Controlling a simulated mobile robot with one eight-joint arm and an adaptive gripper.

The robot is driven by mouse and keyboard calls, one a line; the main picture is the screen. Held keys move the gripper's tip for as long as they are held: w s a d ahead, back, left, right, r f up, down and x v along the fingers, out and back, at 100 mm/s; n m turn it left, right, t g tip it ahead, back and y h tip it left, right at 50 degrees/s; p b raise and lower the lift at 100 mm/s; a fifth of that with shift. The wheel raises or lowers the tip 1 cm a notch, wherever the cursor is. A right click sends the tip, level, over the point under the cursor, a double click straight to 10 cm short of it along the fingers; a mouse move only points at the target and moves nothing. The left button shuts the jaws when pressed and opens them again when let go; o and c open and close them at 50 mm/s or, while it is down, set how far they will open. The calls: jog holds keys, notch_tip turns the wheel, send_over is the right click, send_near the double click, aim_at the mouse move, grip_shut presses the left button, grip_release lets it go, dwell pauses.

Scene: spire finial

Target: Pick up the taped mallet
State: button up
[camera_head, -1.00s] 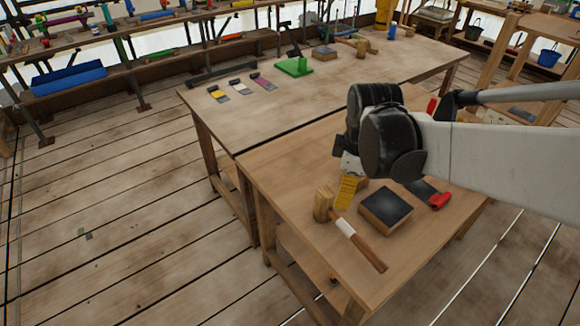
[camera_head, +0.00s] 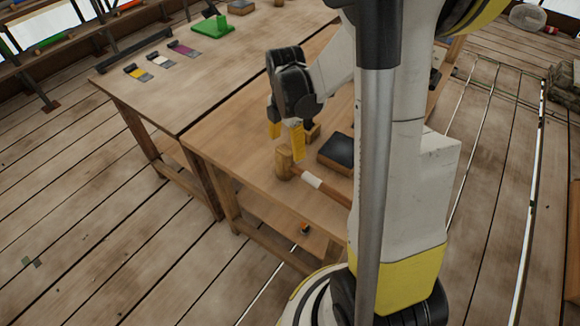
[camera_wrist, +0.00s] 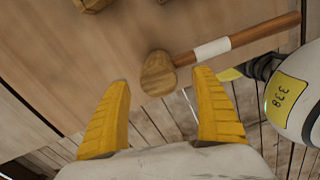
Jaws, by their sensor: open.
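The taped mallet lies on the near wooden table, with a wooden head (camera_head: 284,163) and a brown handle with a band of white tape (camera_head: 312,180). Part of the handle is hidden behind my arm in the head view. My gripper (camera_head: 286,137) has yellow fingers pointing down, above and just behind the mallet head. In the wrist view my gripper (camera_wrist: 162,79) is open and empty. The mallet head (camera_wrist: 158,74) shows between the fingertips, and the taped handle (camera_wrist: 212,49) runs off to the upper right. I see no contact with the mallet.
A dark-topped block (camera_head: 337,152) lies right of the mallet head. A small wooden block (camera_head: 312,132) sits behind my fingers. The adjoining table (camera_head: 150,100) holds several flat tools and a green object (camera_head: 213,28). The near table's left corner is clear.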

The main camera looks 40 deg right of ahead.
aim_at(286, 150)
notch_tip(286, 150, down, 4)
jog(key=shift+w+f+b, duration=0.15)
jog(key=shift+f+b, duration=0.05)
jog(key=shift+b, duration=0.6)
jog(key=shift+r, duration=0.1)
jog(key=c, duration=1.4)
jog(key=shift+r, duration=0.1)
